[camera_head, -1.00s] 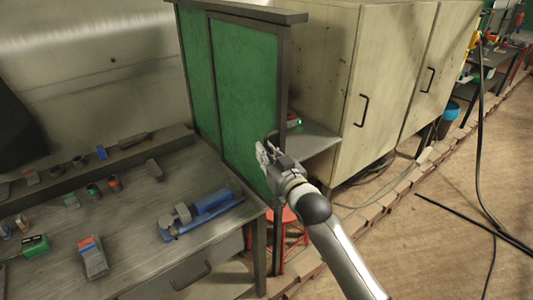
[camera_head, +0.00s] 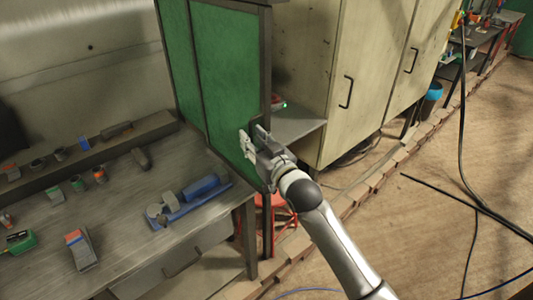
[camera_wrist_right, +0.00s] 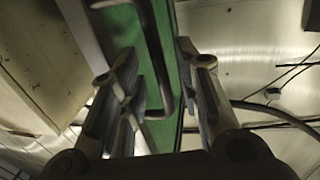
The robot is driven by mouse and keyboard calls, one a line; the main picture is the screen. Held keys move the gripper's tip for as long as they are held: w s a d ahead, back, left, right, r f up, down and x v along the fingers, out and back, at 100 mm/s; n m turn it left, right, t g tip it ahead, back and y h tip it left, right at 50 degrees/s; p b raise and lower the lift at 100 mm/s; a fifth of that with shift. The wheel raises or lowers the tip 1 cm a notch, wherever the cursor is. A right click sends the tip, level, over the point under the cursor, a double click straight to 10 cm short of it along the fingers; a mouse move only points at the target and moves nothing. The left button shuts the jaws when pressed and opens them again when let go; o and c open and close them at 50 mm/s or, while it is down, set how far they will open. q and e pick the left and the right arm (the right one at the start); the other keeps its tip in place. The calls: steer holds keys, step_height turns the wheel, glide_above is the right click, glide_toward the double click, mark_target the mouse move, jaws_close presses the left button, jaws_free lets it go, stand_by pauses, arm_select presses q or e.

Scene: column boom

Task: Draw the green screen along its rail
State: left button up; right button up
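The green screen (camera_head: 222,75) has dark-framed panels and stands upright at the back right of the workbench. Its dark handle (camera_wrist_right: 157,60), a bent bar, shows in the right wrist view in front of a green panel strip (camera_wrist_right: 128,38). My right gripper (camera_head: 254,139) is at the screen's right edge, with one finger in front of the panel and the other near the edge post. In the right wrist view the gripper (camera_wrist_right: 158,100) has its fingers apart, on either side of the handle and the green strip. Contact cannot be told. My left gripper is out of view.
The workbench (camera_head: 115,225) on the left holds a blue tool (camera_head: 200,190) and several small parts. A pale cabinet (camera_head: 360,75) and a low shelf (camera_head: 290,125) stand right of the screen. A red stool (camera_head: 272,202) is below. Cables cross the floor (camera_head: 430,240) at right.

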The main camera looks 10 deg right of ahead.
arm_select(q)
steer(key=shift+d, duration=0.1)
arm_select(e)
steer(key=v, duration=1)
steer(key=shift+s, duration=0.2)
steer(key=shift+d, duration=0.1)
